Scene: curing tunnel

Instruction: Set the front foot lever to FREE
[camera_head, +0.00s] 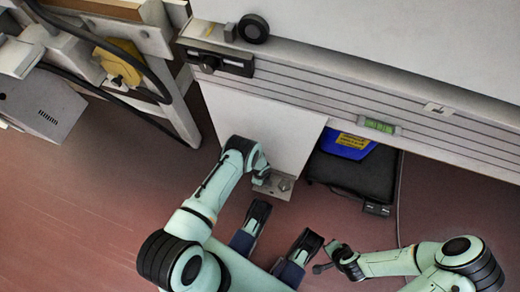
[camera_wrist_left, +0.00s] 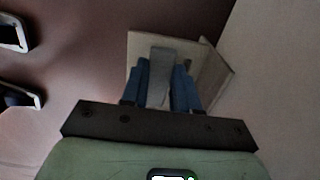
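A grey lever (camera_wrist_left: 161,70) shows in the left wrist view, in front of a pale plate (camera_wrist_left: 138,48). My left gripper (camera_wrist_left: 165,80) has its blue fingers on both sides of this lever. I see no clear gap, but cannot tell whether they grip it. In the head view my left gripper (camera_head: 262,178) is at a small metal bracket (camera_head: 283,184) at the foot of a white panel (camera_head: 262,120) and partly hides it. No FREE marking is readable. My right gripper (camera_head: 340,258) is low on the right, away from the panel, its fingers unclear.
A long grey machine side (camera_head: 340,92) runs above the panel. A black case (camera_head: 350,172) with a blue object (camera_head: 346,144) lies right of the panel. A cable (camera_head: 399,205) hangs beside it. A wooden frame stands upper left. Red floor (camera_head: 90,215) is clear at left.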

